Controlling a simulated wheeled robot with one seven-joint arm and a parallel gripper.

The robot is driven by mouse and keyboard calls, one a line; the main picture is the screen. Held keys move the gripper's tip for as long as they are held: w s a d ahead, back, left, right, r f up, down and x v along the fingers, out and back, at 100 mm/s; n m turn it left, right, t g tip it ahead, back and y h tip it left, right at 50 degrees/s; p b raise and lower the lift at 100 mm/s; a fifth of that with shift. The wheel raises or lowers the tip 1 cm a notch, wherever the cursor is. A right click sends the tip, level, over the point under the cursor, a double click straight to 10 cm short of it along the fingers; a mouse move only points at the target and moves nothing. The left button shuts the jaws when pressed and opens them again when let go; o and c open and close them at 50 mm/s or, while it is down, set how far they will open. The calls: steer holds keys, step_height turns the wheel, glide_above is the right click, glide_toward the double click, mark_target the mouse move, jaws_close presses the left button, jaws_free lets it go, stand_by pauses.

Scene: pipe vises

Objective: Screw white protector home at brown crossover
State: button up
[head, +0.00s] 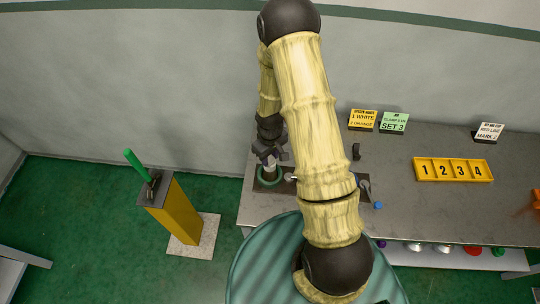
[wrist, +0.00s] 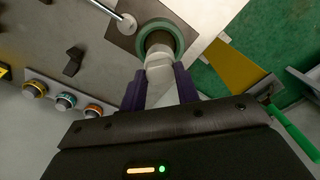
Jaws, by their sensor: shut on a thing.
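In the wrist view my gripper (wrist: 160,86) has its dark purple fingers shut on the white protector (wrist: 160,70), a pale stepped cylinder. The protector's far end overlaps the brown crossover (wrist: 157,38), which shows as a brown ring inside a green round collar (wrist: 176,32). I cannot tell how deep the thread is engaged. In the head view my gripper (head: 269,158) is above the green collar (head: 270,180) at the bench's left end. There my arm and gripper hide most of the protector and crossover.
A lever with a pale ball end (wrist: 127,24) is close beside the collar. A black handle (wrist: 74,61) and several coloured knobs (wrist: 65,101) are at left. A yellow post (head: 174,213) with a green handle stands left of the bench. A yellow numbered tray (head: 453,180) is at right.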

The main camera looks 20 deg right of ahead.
steer(key=shift+f, duration=0.15)
steer(key=o, duration=1.1)
steer(key=shift+c, duration=0.2)
step_height(320, 180, up, 18)
steer(key=b, duration=0.3)
steer(key=shift+f, duration=0.25)
steer(key=s+r+m+t, duration=0.1)
steer(key=s+m, duration=0.1)
steer(key=s, duration=0.3)
steer(key=s+r+m+t, duration=0.1)
steer(key=s+r+m, duration=0.1)
steer(key=s, duration=0.4)
steer(key=shift+a+r+m+t, duration=0.15)
steer(key=shift+r+m+t, duration=0.15)
steer(key=shift+m, duration=0.2)
